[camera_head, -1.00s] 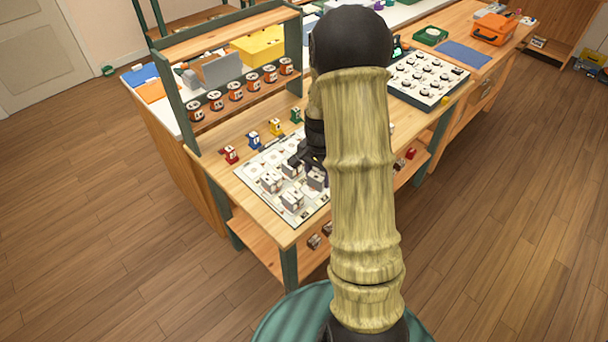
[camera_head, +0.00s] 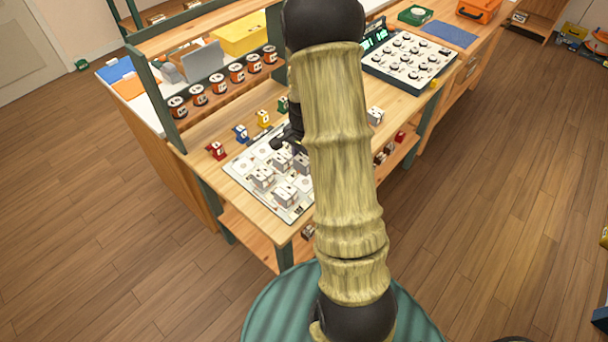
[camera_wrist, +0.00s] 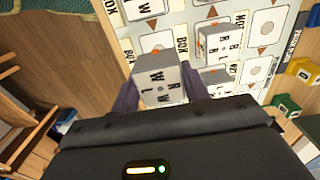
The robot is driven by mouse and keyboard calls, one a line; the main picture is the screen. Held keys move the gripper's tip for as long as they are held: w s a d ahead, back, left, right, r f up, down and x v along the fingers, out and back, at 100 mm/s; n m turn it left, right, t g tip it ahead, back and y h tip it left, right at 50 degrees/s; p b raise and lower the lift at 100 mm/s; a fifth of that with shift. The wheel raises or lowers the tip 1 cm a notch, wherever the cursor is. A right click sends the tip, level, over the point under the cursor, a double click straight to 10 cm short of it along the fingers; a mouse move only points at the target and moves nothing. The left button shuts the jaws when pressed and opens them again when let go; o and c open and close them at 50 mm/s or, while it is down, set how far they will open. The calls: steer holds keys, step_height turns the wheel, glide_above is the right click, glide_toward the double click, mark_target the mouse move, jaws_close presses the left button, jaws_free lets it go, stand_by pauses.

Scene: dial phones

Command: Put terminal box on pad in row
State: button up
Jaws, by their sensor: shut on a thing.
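My gripper (camera_wrist: 160,92) is shut on a grey terminal box (camera_wrist: 160,76) marked with black letters, seen from above in the wrist view. The held box is over the printed board (camera_wrist: 178,15), and its height above it is hard to tell. Other similar boxes stand close by: one (camera_wrist: 217,42) to the right with an orange mark, and one (camera_wrist: 145,7) beyond. In the head view, the board (camera_head: 238,167) carries several grey boxes (camera_head: 262,179). My gripper (camera_head: 290,143) is partly hidden by my arm there, and I cannot clearly pick out the held box.
Bare pads with circles (camera_wrist: 262,21) lie on the board's right part. Coloured terminal pieces (camera_head: 241,134) line the board's back edge, below a rack of orange spools (camera_head: 199,95). Another white box (camera_head: 375,116) sits right of my arm. A knob panel (camera_head: 410,58) stands farther right.

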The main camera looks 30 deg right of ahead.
steer(key=shift+s+d+f, duration=0.1)
steer(key=shift+f, duration=0.55)
steer(key=shift+s+d+f, duration=0.1)
steer(key=shift+f, duration=0.5)
steer(key=shift+a, duration=0.1)
steer(key=shift+a+f, duration=0.1)
steer(key=shift+f, duration=0.05)
steer(key=shift+f, duration=1.75)
steer(key=shift+f, duration=0.15)
steer(key=o, duration=1.1)
